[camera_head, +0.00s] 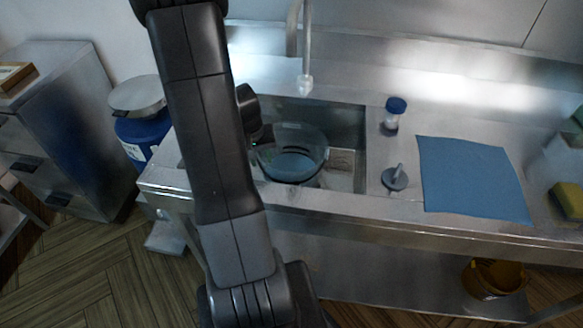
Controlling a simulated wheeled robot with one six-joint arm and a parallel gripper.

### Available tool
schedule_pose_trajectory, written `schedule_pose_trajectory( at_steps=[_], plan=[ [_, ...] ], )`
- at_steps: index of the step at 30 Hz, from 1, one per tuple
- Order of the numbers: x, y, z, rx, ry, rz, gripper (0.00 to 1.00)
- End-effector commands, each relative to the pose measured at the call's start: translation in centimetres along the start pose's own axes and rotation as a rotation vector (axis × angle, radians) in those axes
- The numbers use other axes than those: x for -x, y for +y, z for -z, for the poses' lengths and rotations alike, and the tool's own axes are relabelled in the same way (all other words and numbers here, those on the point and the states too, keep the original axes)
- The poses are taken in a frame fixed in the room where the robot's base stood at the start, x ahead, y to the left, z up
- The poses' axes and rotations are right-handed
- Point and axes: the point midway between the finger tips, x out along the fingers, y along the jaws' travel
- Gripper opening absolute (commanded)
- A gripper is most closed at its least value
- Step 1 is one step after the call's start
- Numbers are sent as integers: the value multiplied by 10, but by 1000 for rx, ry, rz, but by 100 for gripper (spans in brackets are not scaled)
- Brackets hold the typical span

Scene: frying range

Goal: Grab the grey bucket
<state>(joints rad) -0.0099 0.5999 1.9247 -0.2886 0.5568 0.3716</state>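No plainly grey bucket shows. A round, greyish, see-through vessel (290,158) with a bluish bottom is at the sink basin, just right of my arm. I cannot tell whether this is the bucket. A yellow bucket-like container (494,277) is on the shelf under the counter at the lower right. My arm crosses the picture from the bottom up to the top left. A black part of it shows beside the vessel's left edge. My gripper's fingers do not show, so I cannot tell whether they touch anything.
A tap (305,80) hangs over the sink (345,125). A blue-capped shaker (393,114), a grey stopper-like piece (396,178), a blue cloth (472,178) and a yellow sponge (568,200) lie right. A blue drum (146,134) and metal cabinet (75,125) stand left.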

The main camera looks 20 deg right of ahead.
Motion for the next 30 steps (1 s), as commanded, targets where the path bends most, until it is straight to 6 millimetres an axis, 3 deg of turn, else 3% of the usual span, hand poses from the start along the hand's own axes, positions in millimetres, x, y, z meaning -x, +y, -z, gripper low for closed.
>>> schedule_pose_trajectory(
  at_steps=[3,8,9,30],
  plan=[
    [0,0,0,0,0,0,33],
    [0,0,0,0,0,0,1],
    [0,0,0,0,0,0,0],
    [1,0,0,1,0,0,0]
  ],
)
